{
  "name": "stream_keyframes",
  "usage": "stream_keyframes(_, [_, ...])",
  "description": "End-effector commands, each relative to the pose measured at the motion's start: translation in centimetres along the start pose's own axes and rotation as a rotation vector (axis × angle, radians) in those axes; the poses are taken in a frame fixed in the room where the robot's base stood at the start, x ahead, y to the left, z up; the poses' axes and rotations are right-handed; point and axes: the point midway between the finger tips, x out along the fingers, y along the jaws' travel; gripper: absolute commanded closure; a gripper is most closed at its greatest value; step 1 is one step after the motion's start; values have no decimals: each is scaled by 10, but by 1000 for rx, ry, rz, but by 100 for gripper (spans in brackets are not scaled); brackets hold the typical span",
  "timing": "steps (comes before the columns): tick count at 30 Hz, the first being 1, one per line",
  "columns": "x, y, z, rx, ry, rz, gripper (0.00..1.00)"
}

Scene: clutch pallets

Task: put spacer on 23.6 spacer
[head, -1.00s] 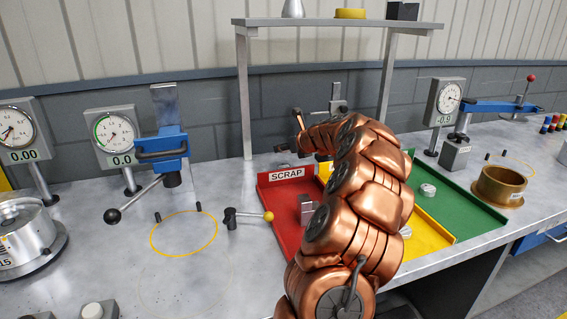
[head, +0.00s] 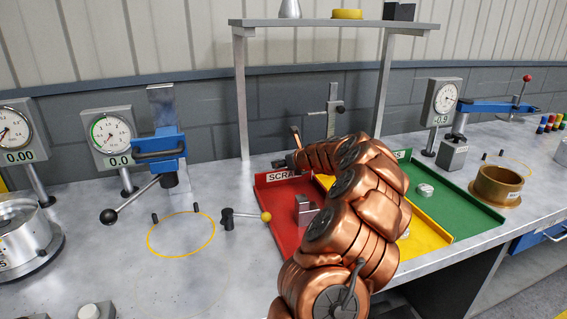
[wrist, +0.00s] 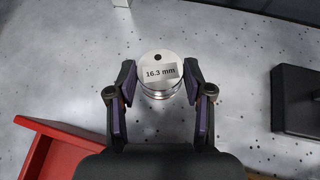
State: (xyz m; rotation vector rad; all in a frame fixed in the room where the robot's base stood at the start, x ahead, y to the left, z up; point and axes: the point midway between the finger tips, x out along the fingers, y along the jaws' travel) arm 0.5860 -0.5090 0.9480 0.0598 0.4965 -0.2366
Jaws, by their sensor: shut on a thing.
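A round silver spacer (wrist: 158,88) labelled 16.3 mm sits between the fingers of my gripper (wrist: 159,70) in the wrist view. A finger lies against each side of it, and the gripper is shut on it. Its labelled top faces the camera, with a small dark hole near the edge. Its side shows stepped rims, and I cannot tell whether another piece lies under it. No label reading 23.6 is legible in any view.
Red (head: 283,237), yellow and green (head: 465,215) trays lie beside my arm; the red one is marked SCRAP. A metal block (head: 304,212) is in the red tray. A measuring stand (head: 333,112) rises behind the arm. A lever press (head: 160,150) stands left. Bench inside the yellow ring (head: 181,236) is clear.

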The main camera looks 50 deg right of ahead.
Motion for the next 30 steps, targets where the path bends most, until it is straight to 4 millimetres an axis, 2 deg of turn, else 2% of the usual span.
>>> stream_keyframes(13, [7,1,-14,4,8,4,95])
stream_keyframes(14, [7,1,-15,4,9,5,47])
stream_keyframes(15, [7,1,-16,5,11,6,43])
stream_keyframes(21, [9,2,-20,8,16,9,24])
stream_keyframes(30, [11,4,-25,13,22,15,24])
